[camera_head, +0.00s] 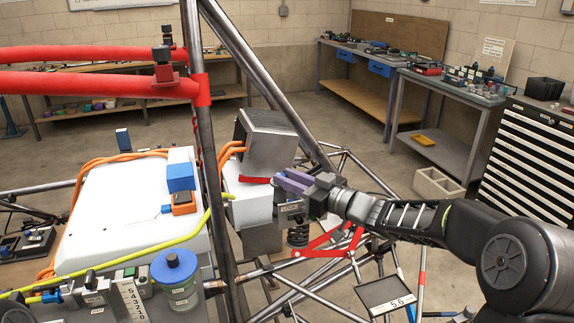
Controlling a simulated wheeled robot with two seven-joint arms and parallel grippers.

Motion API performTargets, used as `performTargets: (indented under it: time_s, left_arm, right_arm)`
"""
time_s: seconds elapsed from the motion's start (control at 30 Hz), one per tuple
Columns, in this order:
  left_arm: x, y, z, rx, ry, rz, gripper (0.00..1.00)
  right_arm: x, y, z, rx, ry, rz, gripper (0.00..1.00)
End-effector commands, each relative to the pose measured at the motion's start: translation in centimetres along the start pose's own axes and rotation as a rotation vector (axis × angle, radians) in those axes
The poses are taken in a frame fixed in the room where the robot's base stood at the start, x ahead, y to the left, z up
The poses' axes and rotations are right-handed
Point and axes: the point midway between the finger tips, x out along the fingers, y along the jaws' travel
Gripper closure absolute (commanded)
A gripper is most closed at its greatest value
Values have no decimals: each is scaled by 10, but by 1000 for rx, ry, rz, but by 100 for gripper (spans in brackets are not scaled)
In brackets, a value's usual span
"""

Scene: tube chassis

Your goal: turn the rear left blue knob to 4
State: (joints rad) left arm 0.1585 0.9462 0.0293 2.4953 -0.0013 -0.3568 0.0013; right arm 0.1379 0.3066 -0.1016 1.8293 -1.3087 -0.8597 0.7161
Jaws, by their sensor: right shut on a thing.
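My right gripper (288,184) reaches in from the right and is shut at the top of a small grey mount with a label plate (291,209). The mount stands above a dark coil spring (298,235), beside a white box (247,205). Purple-grey parts show at the fingertips. The rear left blue knob appears to be what the jaws hold, but the fingers hide most of it, and I cannot read its setting. My left gripper is not in view.
A blue-capped jar (176,281) and a number plate (131,298) stand at the front left. Steel chassis tubes (211,130) and red tubes (95,83) frame the space. A grey finned box (267,140) sits just behind my gripper. A plate marked 56 (386,294) hangs lower right.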

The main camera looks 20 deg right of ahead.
Motion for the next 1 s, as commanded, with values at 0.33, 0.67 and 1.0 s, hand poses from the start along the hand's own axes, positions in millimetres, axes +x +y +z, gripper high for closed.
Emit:
performTargets:
  time_s: [0.33,0.67,1.0]
  left_arm:
    - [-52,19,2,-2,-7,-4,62]
    - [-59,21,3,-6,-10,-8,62]
    - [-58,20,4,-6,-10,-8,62]
  right_arm:
    - [1,7,-6,-1,2,-239,100]
    - [2,8,-4,-2,6,-315,100]
    - [2,8,-4,-3,9,-317,76]
